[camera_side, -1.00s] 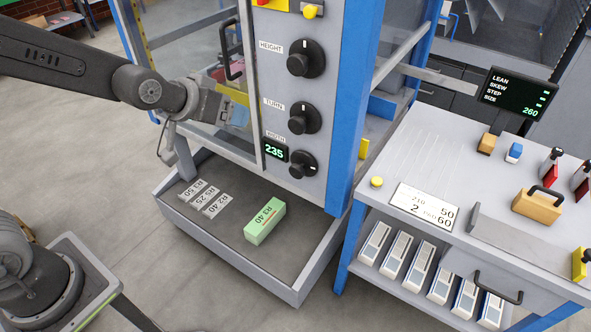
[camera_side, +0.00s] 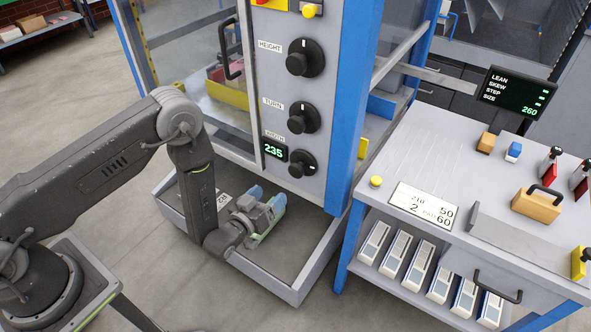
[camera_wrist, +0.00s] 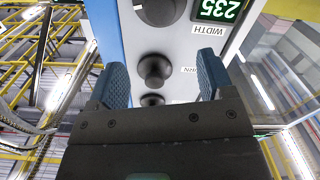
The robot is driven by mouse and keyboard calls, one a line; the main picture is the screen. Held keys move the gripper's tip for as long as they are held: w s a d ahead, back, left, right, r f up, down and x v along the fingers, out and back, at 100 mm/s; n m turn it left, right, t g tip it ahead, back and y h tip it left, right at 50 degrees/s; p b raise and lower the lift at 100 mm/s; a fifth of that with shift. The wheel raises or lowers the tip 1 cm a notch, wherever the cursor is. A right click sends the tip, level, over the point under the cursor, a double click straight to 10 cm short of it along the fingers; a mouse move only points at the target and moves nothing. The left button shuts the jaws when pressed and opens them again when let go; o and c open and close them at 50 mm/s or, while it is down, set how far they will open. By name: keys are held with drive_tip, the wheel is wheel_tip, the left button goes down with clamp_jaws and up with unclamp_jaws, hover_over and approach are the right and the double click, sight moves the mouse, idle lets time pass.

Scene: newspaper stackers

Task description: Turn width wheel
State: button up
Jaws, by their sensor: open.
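The width wheel (camera_side: 302,163) is a round black knob on the grey panel, below the turn and height knobs. Its display (camera_side: 288,149) reads 235 in green. My gripper (camera_side: 268,195) is low over the tray, below and left of the wheel and apart from it. Its blue-padded fingers are spread with nothing between them. In the wrist view the panel appears upside down. The width wheel (camera_wrist: 160,8) is partly cut off at the top, beyond my open fingers (camera_wrist: 163,76). The turn knob (camera_wrist: 154,70) shows between the fingers.
A blue post (camera_side: 355,110) stands right of the panel. The height knob (camera_side: 304,58) and turn knob (camera_side: 304,117) are above the wheel. A workbench (camera_side: 450,160) stands at the right.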

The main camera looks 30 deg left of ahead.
sight(294, 172)
drive_tip(key=w, duration=0.8)
drive_tip(key=w+f, duration=0.1)
drive_tip(key=w, duration=0.4)
drive_tip(key=shift+c, duration=0.2)
drive_tip(key=c, duration=0.9)
drive_tip(key=shift+o, duration=0.2)
drive_tip(key=shift+r, duration=0.1)
